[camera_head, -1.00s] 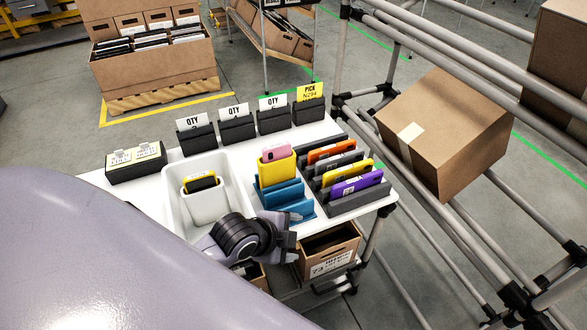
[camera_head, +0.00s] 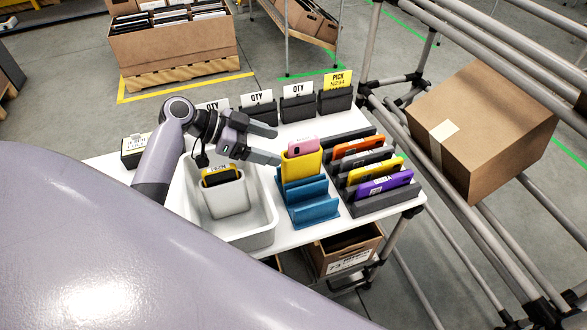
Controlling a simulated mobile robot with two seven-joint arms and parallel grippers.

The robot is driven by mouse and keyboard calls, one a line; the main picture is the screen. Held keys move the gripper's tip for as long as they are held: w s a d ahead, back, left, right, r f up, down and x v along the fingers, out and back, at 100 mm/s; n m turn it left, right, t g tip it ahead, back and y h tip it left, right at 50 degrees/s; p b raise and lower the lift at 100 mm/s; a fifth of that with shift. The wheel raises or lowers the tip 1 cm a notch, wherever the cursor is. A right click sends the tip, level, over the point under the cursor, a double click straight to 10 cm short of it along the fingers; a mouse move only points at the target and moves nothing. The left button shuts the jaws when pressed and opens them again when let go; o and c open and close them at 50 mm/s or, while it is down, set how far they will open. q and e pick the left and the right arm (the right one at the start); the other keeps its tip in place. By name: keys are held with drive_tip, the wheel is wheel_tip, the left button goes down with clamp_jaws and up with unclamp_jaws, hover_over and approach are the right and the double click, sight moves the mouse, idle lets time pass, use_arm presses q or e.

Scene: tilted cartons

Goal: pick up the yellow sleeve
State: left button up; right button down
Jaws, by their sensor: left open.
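The yellow sleeve (camera_head: 301,166) stands upright at the back of the blue stepped rack (camera_head: 312,212), with a pink phone-like item (camera_head: 303,147) sticking out of its top. My left gripper (camera_head: 278,145) is open and empty, its two fingers pointing right. Its fingertips are just left of the sleeve's top in the picture. I cannot tell whether the nearer finger touches the sleeve; a small gap seems to show. My right gripper is out of view.
A dark slotted rack (camera_head: 411,189) to the right holds orange, yellow and purple items. A white tray (camera_head: 262,238) with a pale cup (camera_head: 226,198) lies left. Dark card holders (camera_head: 335,102) line the back. A carton (camera_head: 482,130) tilts on the pipe rack at right.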

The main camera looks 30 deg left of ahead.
sight(295, 150)
use_arm(q)
drive_tip(key=x, duration=0.2)
drive_tip(key=p+x, duration=0.1)
drive_tip(key=x, duration=0.3)
drive_tip(key=shift+w+d+r, duration=0.1)
drive_tip(key=shift+w+r, duration=0.05)
drive_tip(key=shift+r, duration=0.15)
drive_tip(key=shift+w+d+f, duration=0.25)
drive_tip(key=shift+d+f, duration=0.05)
drive_tip(key=c, duration=1.4)
